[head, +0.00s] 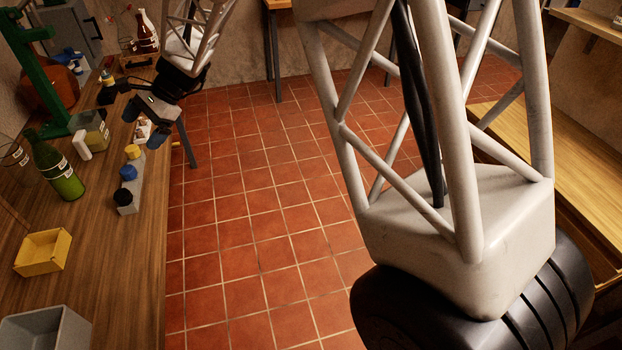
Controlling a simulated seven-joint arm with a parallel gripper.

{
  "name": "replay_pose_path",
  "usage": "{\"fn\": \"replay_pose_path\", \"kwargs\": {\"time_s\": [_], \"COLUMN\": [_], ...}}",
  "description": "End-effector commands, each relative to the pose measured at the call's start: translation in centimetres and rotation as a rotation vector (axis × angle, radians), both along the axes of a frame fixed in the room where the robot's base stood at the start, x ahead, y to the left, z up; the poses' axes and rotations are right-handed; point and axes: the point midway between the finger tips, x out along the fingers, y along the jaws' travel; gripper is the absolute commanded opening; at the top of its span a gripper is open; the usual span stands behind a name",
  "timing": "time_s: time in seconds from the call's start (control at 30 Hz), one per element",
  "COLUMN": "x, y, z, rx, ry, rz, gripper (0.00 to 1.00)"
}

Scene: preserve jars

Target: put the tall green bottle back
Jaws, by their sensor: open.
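The tall green bottle (59,172) stands upright on the wooden table at the left of the head view. It has a white label band and dark green glass. My gripper (142,125) is open above the table's right edge, farther back and to the right of the bottle. It is apart from the bottle, and I see nothing held between its fingers.
A grey rack (128,197) with yellow, blue and black tops stands right of the bottle. A clear jar (12,155), yellow box (42,252) and grey bin (45,328) are nearby. A green stand (54,85) and dark red bottle (146,38) are behind.

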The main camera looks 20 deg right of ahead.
Motion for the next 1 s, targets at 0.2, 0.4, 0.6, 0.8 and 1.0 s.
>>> {"fn": "replay_pose_path", "kwargs": {"time_s": [0.2, 0.4, 0.6, 0.8, 1.0], "x": [-3.6, -7.3, -11.3, -15.4, -19.7], "y": [-6.0, -11.1, -16.0, -20.7, -25.1], "z": [3.0, 5.2, 6.7, 7.6, 8.1], "rx": [-0.07, -0.143, -0.222, -0.306, -0.395], "ry": [-0.126, -0.237, -0.34, -0.432, -0.517], "rz": [0.066, 0.135, 0.204, 0.276, 0.353], "gripper": [0.98, 0.98, 0.98, 0.98, 0.98]}}
